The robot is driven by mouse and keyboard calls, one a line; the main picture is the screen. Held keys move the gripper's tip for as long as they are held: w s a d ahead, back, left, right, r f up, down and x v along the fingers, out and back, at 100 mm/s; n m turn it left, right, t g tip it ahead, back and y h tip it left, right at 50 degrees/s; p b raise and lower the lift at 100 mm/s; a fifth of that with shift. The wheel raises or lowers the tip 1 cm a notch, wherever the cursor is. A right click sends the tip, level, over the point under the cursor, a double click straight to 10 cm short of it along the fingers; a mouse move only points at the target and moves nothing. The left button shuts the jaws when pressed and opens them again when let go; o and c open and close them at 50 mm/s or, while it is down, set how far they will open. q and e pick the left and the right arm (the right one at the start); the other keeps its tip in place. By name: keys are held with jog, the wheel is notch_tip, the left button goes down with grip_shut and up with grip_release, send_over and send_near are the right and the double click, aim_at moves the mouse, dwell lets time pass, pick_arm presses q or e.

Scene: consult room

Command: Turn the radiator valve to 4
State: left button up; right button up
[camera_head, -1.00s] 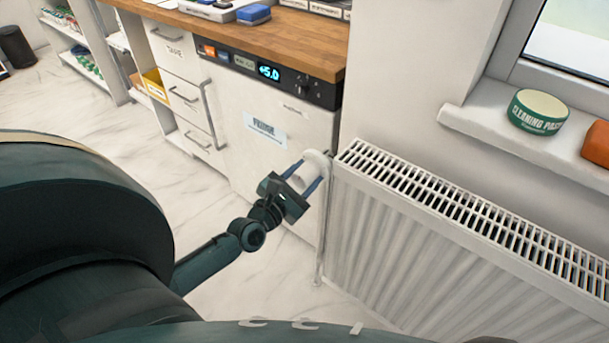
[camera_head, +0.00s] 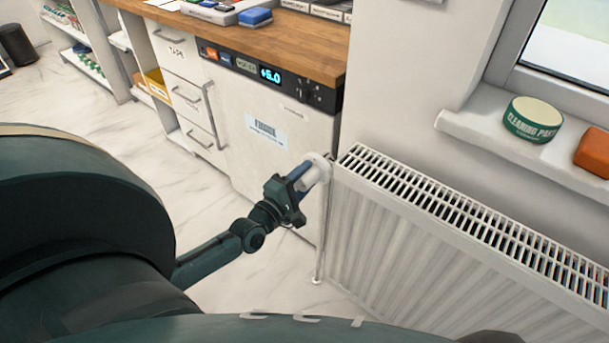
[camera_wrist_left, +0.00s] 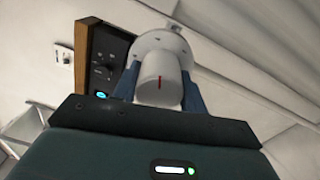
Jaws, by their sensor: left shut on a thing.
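The white radiator valve (camera_head: 318,168) sits at the upper left corner of the white radiator (camera_head: 420,240). My left gripper (camera_head: 304,180) is shut on the valve, its blue fingers on either side of the knob. In the left wrist view the knob of the valve (camera_wrist_left: 158,80) lies between the two fingers of the left gripper (camera_wrist_left: 158,92), with a short red mark on its face. A round white collar shows behind it. No scale number is readable. My right gripper is not in view.
A white fridge (camera_head: 265,165) with a lit display stands left of the valve, under a wooden worktop (camera_head: 290,45). A thin pipe runs down beside the radiator. A green tin (camera_head: 533,122) and an orange block (camera_head: 594,152) are on the windowsill.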

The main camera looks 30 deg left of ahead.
pick_arm(q)
jog(key=m+p, duration=0.2)
jog(key=m, duration=0.3)
jog(key=shift+r+m, duration=0.15)
jog(key=shift+m, duration=0.15)
jog(key=m+p, duration=0.1)
jog(key=m, duration=0.3)
jog(key=shift+m, duration=0.3)
jog(key=m+p, duration=0.1)
jog(key=m, duration=0.1)
jog(key=shift+m+h, duration=0.4)
jog(key=m+p, duration=0.1)
jog(key=m, duration=0.3)
jog(key=shift+r+m+p, duration=0.1)
jog(key=shift+m+p, duration=0.3)
jog(key=m+p, duration=0.1)
jog(key=m, duration=0.3)
jog(key=shift+d+m, duration=0.15)
jog(key=shift+m, duration=0.15)
jog(key=m, duration=0.8)
jog(key=shift+d+m+g, duration=0.1)
jog(key=shift+m+g, duration=0.2)
jog(key=shift+m, duration=0.1)
jog(key=shift+m+b, duration=0.3)
jog(key=shift+m, duration=1.4)
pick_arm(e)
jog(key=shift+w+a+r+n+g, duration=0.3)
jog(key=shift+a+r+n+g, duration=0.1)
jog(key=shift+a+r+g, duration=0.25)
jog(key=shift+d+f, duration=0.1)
